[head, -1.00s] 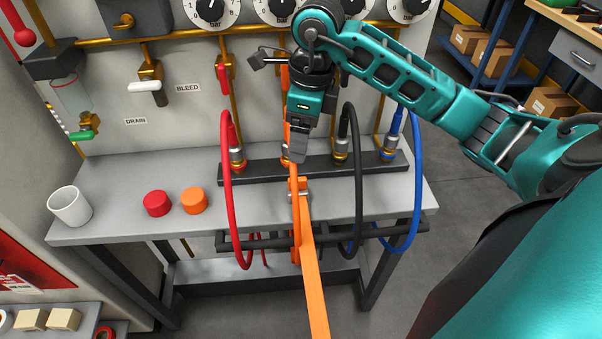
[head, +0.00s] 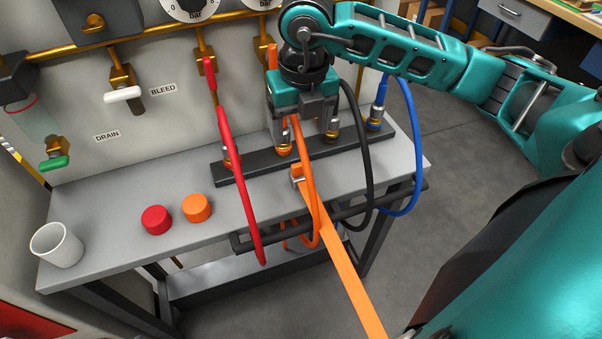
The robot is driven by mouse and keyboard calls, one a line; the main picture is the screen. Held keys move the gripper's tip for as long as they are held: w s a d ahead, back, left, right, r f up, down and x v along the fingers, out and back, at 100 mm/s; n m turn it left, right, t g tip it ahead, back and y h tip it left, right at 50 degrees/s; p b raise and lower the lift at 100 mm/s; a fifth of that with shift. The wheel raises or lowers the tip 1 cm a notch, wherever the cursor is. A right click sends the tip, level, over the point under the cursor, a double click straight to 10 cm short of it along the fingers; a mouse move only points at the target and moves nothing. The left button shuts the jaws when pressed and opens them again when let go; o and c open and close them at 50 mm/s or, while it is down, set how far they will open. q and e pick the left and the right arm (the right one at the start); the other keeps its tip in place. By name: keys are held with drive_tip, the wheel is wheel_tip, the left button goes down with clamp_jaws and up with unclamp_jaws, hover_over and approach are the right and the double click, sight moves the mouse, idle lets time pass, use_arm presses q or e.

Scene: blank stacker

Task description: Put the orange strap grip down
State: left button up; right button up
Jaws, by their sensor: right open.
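The orange strap grip (head: 341,264) is a long flat orange bar. Its upper end is at the front edge of the grey bench, by a small metal piece, and it runs down and right out of the picture. Its lower end is hidden. My right gripper (head: 303,138) points down over the dark fitting rail, open, with one finger on each side of the orange hose (head: 293,125). The gripper is above and behind the strap grip's upper end, apart from it. Whether it touches the hose I cannot tell. My left gripper is out of view.
The grey bench (head: 120,200) carries a white cup (head: 57,246), a red cap (head: 156,220) and an orange cap (head: 197,208). Red (head: 239,200), black (head: 366,165) and blue (head: 414,150) hoses loop over its front. The bench's left middle is clear.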

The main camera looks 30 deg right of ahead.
sight(301, 164)
drive_tip(key=f, duration=0.7)
drive_tip(key=shift+w+d+f, duration=0.15)
drive_tip(key=shift+w+d, duration=0.05)
drive_tip(key=shift+w, duration=0.15)
drive_tip(key=f, duration=0.5)
drive_tip(key=shift+w+d+f, duration=0.1)
drive_tip(key=shift+w+d, duration=0.15)
drive_tip(key=shift+d, duration=0.05)
drive_tip(key=c, duration=1.3)
